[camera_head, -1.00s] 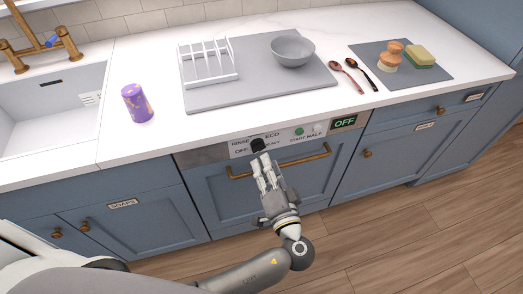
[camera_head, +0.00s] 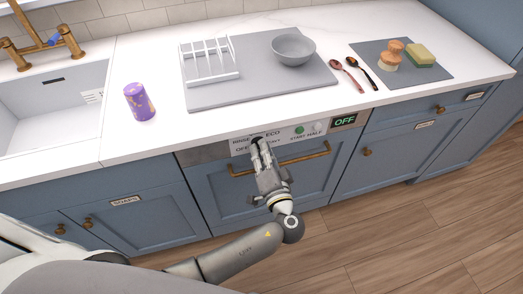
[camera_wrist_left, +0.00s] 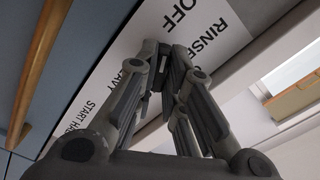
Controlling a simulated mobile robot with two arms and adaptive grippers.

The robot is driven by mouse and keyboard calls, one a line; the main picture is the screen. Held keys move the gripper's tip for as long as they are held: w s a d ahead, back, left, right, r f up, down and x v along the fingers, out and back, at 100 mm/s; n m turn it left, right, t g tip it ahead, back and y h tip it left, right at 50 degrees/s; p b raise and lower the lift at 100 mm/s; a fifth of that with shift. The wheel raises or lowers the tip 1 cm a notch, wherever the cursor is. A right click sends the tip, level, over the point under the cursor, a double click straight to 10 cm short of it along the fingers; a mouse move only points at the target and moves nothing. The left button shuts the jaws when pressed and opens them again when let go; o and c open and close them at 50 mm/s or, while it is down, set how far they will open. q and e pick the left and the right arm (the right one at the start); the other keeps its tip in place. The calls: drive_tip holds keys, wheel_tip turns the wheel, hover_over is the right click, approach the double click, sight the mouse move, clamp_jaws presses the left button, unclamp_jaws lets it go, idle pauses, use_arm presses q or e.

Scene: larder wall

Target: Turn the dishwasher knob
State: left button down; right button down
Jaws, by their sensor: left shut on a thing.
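The dishwasher (camera_head: 222,188) has a blue front, a brass bar handle (camera_head: 302,158) and a pale control panel (camera_head: 240,146) under the counter edge. The panel reads OFF, RINSE, ECO and HEAVY around the knob, with START and HALF at right. A small display (camera_head: 343,121) reads OFF. My left gripper (camera_head: 260,146) is at the dark knob, its fingers shut on it. The fingers hide most of the knob. In the left wrist view, the fingers (camera_wrist_left: 165,55) close against the panel among the printed words, and the knob is hidden. My right gripper is not in view.
On the counter (camera_head: 190,135) stand a purple cup (camera_head: 139,102), a grey mat with a white rack (camera_head: 209,62) and a grey bowl (camera_head: 293,48). Two spoons (camera_head: 348,74) and a mat with brush and sponge (camera_head: 420,55) lie right. The brass handle runs close beside my gripper.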

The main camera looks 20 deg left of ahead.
use_arm(q)
drive_tip(key=shift+m, duration=0.4)
drive_tip(key=shift+m+p, duration=0.4)
drive_tip(key=shift+m, duration=0.5)
drive_tip(key=m+p, duration=0.1)
drive_tip(key=m, duration=0.2)
drive_tip(key=shift+m, duration=0.4)
drive_tip(key=m+p, duration=0.3)
drive_tip(key=m, duration=0.3)
drive_tip(key=shift+r, duration=0.1)
drive_tip(key=m+p, duration=0.3)
drive_tip(key=m, duration=0.3)
drive_tip(key=shift+m, duration=0.3)
drive_tip(key=m+p, duration=0.2)
drive_tip(key=m, duration=0.2)
drive_tip(key=shift+m, duration=0.3)
drive_tip(key=shift+f, duration=0.2)
drive_tip(key=c, duration=1.5)
unclamp_jaws()
